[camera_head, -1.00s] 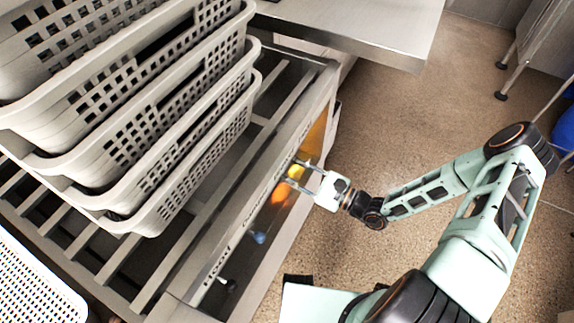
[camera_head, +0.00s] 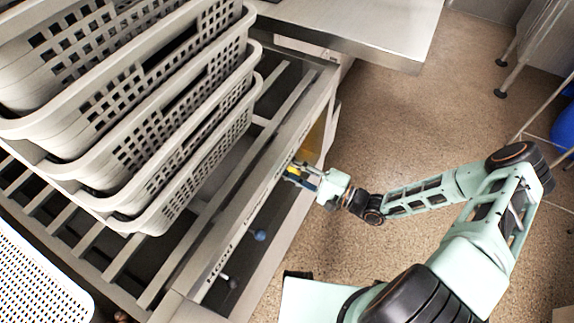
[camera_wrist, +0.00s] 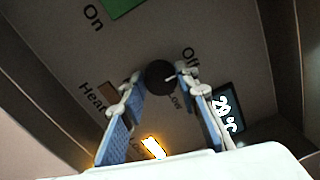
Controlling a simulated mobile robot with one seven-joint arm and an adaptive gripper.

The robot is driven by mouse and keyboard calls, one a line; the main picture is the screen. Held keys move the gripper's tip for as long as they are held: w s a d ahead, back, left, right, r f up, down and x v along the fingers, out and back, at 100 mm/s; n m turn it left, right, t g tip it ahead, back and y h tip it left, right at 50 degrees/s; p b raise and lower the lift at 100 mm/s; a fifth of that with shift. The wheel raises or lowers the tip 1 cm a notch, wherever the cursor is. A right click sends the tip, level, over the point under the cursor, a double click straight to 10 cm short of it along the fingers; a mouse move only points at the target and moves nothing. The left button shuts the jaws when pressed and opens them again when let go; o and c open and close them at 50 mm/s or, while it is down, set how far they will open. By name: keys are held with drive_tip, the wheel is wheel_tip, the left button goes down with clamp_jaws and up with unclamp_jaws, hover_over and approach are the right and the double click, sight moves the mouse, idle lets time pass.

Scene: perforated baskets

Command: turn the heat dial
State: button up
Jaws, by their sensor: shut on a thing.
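The dark round heat dial (camera_wrist: 160,77) sits on the panel in the wrist view, with a short white mark near its right edge. Labels "On", "Off", "Heat" and "Low" surround it. My gripper (camera_wrist: 161,80) has its two blue-padded fingers on either side of the dial, their tips closed against it. In the head view my gripper (camera_head: 297,175) reaches the front panel under the counter edge. There the fingers and shadow hide the dial.
An orange light (camera_wrist: 153,147) glows and a temperature display (camera_wrist: 228,112) is lit. A blue knob (camera_head: 259,235) and a pale lever (camera_head: 224,277) are lower on the front. Stacked grey baskets (camera_head: 150,120) stand on the slatted counter. The floor to the right is mostly clear.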

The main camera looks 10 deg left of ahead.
drive_tip(key=shift+n, duration=0.4)
drive_tip(key=o, duration=1.1)
drive_tip(key=shift+o, duration=0.2)
drive_tip(key=v, duration=1.2)
drive_tip(key=shift+f, duration=0.1)
